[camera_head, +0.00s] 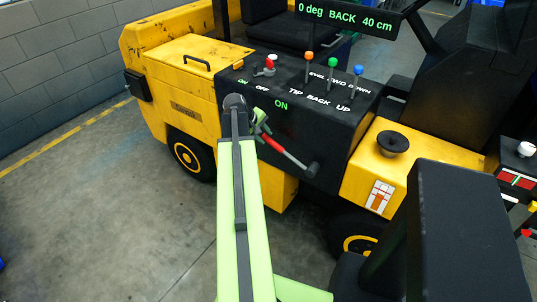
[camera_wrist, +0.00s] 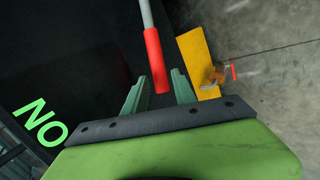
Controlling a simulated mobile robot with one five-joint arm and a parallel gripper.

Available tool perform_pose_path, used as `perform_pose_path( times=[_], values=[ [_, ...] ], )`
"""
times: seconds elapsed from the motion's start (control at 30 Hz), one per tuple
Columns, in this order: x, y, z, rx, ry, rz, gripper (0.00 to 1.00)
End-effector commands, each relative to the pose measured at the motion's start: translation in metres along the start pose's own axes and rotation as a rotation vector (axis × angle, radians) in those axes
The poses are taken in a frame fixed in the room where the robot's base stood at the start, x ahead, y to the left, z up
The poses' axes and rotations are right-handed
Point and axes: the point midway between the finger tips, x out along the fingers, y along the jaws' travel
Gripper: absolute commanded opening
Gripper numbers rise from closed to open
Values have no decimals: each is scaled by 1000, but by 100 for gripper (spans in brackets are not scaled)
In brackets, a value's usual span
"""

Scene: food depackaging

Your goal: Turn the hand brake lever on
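The hand brake lever (camera_head: 275,146) has a red grip and a grey rod, and slopes down to the right to a dark pivot on the black console's side. In the wrist view, its red grip (camera_wrist: 153,55) reaches between the two green fingers of my gripper (camera_wrist: 160,76). The fingers are open, with a gap on each side of the grip. In the head view, my gripper (camera_head: 263,128) is at the upper left end of the lever. A green "ON" label (camera_head: 281,105) is on the console above the lever.
The black console (camera_head: 340,125) carries orange, green and blue knobbed levers and a red-knobbed switch. A yellow vehicle body (camera_head: 185,80) stands at the left. A yellow panel with a black knob (camera_head: 393,143) is at the right. Grey floor (camera_head: 90,220) is open at the lower left.

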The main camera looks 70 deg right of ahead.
Motion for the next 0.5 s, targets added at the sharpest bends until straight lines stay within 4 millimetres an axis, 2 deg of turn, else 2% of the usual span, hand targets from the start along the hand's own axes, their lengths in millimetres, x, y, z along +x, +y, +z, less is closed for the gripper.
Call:
perform_pose_path(
  times=[0.03,0.2,0.33,0.5],
  values=[
    [22,-4,-1,2,-1,0,32],
    [50,-3,-1,2,0,0,32],
    [60,-1,0,2,0,0,32],
    [62,1,0,2,0,0,32]
  ],
)
